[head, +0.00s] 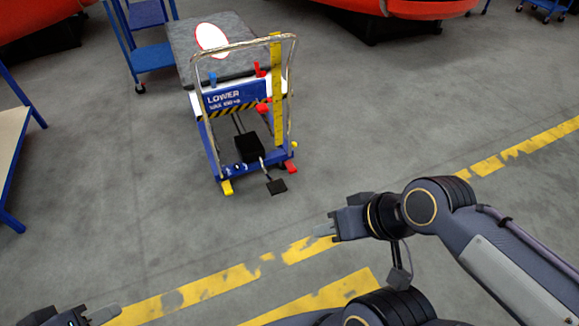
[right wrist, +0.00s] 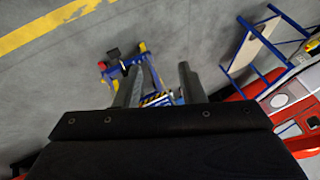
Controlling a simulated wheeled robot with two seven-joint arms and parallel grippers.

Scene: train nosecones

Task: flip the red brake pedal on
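The red brake pedal (head: 291,167) sits low at the right front corner of the blue lift cart (head: 236,98), beside a black foot pedal (head: 277,187). In the right wrist view a small red part (right wrist: 103,65), likely the same pedal, shows beyond my fingers. My right gripper (head: 322,230) is in front of the cart and to the right, well apart from the pedal. Its two fingers stand apart with nothing between them in the right wrist view (right wrist: 158,86). My left gripper (head: 105,315) is at the bottom left edge, far from the cart; its opening is unclear.
A yellow pedal-like part (head: 227,187) is at the cart's left front corner. A grey platform (head: 180,45) with a red-rimmed white piece (head: 211,38) lies behind the handle. Blue-framed tables (head: 15,140) stand left. Open floor lies between my right gripper and the cart.

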